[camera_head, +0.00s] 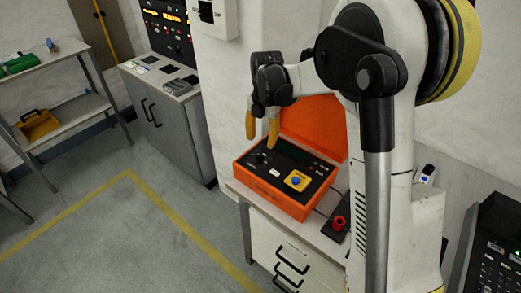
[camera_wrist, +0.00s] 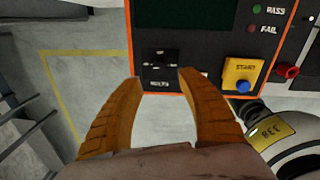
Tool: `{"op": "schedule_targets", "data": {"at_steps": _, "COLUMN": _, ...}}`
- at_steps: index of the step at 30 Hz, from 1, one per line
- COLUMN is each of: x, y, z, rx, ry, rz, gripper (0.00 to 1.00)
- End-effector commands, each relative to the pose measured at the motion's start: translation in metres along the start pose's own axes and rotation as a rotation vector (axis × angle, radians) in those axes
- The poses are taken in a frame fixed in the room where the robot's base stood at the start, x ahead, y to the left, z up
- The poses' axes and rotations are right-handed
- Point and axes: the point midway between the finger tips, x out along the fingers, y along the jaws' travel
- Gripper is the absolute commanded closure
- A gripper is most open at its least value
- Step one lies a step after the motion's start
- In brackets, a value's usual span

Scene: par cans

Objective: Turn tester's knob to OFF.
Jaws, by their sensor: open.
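The tester (camera_head: 266,201) is an open orange case with a black panel, standing on a white cabinet in the head view. Its small dark knob (camera_head: 262,157) is at the panel's left part. In the wrist view the knob (camera_wrist: 159,57) shows on the black panel (camera_wrist: 185,45), just beyond my fingertips; its pointer and labels are too small to read. My gripper (camera_head: 262,134) is open and empty, orange fingers pointing down above the panel's left side. In the wrist view my gripper (camera_wrist: 158,76) has its fingertips apart, with nothing between them.
A yellow START plate with a blue button (camera_wrist: 243,87) is right of the knob, below PASS and FAIL lamps. The raised orange lid (camera_head: 313,125) stands behind the panel. A red button (camera_head: 338,222) sits right of the case. Floor at left is open.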

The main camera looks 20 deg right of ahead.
Motion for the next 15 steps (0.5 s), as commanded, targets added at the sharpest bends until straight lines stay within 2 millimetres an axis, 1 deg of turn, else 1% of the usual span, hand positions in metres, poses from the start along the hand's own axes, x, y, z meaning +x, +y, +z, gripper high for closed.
{"op": "schedule_targets", "data": {"at_steps": 1, "x": -0.01, "y": 0.0, "z": 0.0, "rx": 0.0, "ry": 0.0, "rz": 0.0, "gripper": 0.54}}
{"op": "schedule_targets", "data": {"at_steps": 3, "x": -0.022, "y": 0.0, "z": 0.0, "rx": 0.0, "ry": 0.0, "rz": 0.0, "gripper": 0.54}}
{"op": "schedule_targets", "data": {"at_steps": 6, "x": -0.034, "y": 0.0, "z": 0.0, "rx": 0.0, "ry": 0.0, "rz": 0.0, "gripper": 0.54}}
{"op": "schedule_targets", "data": {"at_steps": 9, "x": -0.041, "y": 0.0, "z": 0.0, "rx": 0.0, "ry": 0.0, "rz": 0.0, "gripper": 0.54}}
{"op": "schedule_targets", "data": {"at_steps": 15, "x": -0.042, "y": 0.0, "z": 0.0, "rx": 0.0, "ry": 0.0, "rz": 0.0, "gripper": 0.54}}
